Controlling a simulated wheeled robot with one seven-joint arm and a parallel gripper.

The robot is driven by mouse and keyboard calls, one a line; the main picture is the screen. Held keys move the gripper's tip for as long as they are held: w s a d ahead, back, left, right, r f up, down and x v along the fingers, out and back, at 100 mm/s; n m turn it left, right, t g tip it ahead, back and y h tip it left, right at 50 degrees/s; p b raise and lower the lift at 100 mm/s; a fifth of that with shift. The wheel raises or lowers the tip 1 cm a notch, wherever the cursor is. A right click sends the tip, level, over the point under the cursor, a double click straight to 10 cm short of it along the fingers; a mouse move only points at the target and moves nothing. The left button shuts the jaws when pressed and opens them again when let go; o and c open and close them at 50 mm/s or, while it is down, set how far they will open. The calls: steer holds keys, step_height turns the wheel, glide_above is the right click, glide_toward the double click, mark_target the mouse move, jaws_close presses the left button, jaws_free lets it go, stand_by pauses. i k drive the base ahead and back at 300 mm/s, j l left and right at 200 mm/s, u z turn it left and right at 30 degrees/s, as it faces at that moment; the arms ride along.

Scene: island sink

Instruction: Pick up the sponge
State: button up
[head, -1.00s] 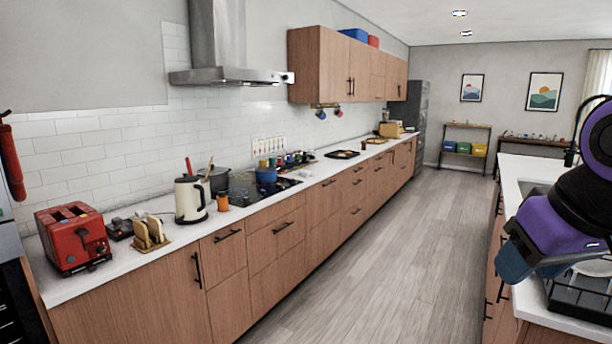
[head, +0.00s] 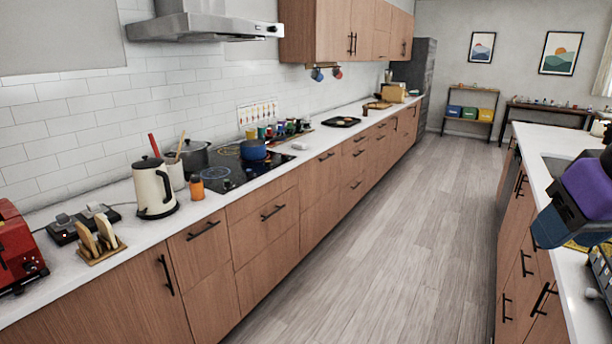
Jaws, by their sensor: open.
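I cannot make out a sponge for certain. A small yellow patch (head: 574,246) shows on the island counter at the right edge, partly hidden behind my purple and blue arm; I cannot tell what it is. My arm reaches over the island at the right edge. Its gripper fingers are not in view.
The island (head: 535,200) has a sink (head: 556,165) in its top. A dark rack (head: 600,268) stands at the right edge. The long counter on the left holds a kettle (head: 153,188), toast rack (head: 99,240) and red toaster (head: 18,248). The aisle floor (head: 400,220) is clear.

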mark_target(300, 147)
steer(key=i+l, duration=0.1)
steer(key=i, duration=1.95)
steer(key=i+l+u, duration=0.1)
steer(key=i+u, duration=0.3)
steer(key=i, duration=0.2)
steer(key=i+l+u, duration=0.4)
steer(key=i, duration=0.15)
steer(key=i+l+u, duration=0.8)
steer(key=i+l, duration=0.15)
